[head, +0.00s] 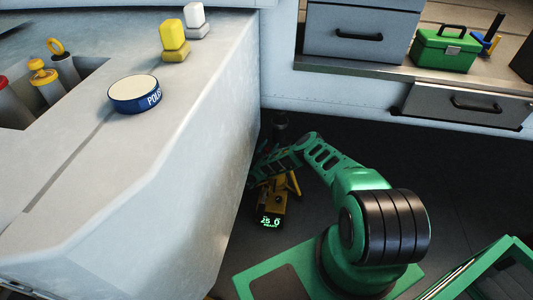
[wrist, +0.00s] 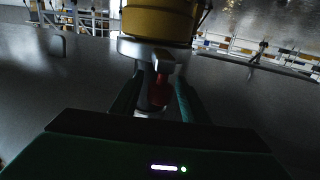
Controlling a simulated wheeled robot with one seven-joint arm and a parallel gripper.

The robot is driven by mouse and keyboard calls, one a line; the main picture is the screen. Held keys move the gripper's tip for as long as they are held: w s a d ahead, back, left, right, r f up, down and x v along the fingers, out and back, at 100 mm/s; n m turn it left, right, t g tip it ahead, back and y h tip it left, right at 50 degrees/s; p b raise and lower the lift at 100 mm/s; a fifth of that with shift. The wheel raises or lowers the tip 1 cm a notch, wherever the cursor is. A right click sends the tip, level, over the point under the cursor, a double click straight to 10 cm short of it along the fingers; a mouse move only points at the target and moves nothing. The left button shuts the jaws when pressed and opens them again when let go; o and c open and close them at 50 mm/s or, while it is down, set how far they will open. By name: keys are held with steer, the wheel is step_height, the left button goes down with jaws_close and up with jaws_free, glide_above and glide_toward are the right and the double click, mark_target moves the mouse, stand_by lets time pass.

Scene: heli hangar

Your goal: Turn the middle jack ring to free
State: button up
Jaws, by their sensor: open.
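A yellow jack (head: 272,200) stands on the dark floor beside the white body, partly hidden by my arm; its lit green display seems to read "25 0". In the wrist view a yellow cylinder (wrist: 160,20) fills the top centre. Below it is a silver ring (wrist: 132,48) with a tab (wrist: 164,61) toward me. A red piece (wrist: 160,90) hangs below the tab. My gripper (wrist: 156,98) is open, with one finger on each side of the red piece. I cannot tell whether either finger touches it. Which jack this is cannot be told.
The white body (head: 150,170) rises close on the left of my arm. A POLISH tin (head: 136,95) and two capped bottles stand on it. A bench (head: 400,72) with drawers and a green toolbox (head: 444,49) is at the back right. Dark floor (head: 450,170) is open on the right.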

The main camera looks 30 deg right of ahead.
steer(key=v, duration=1)
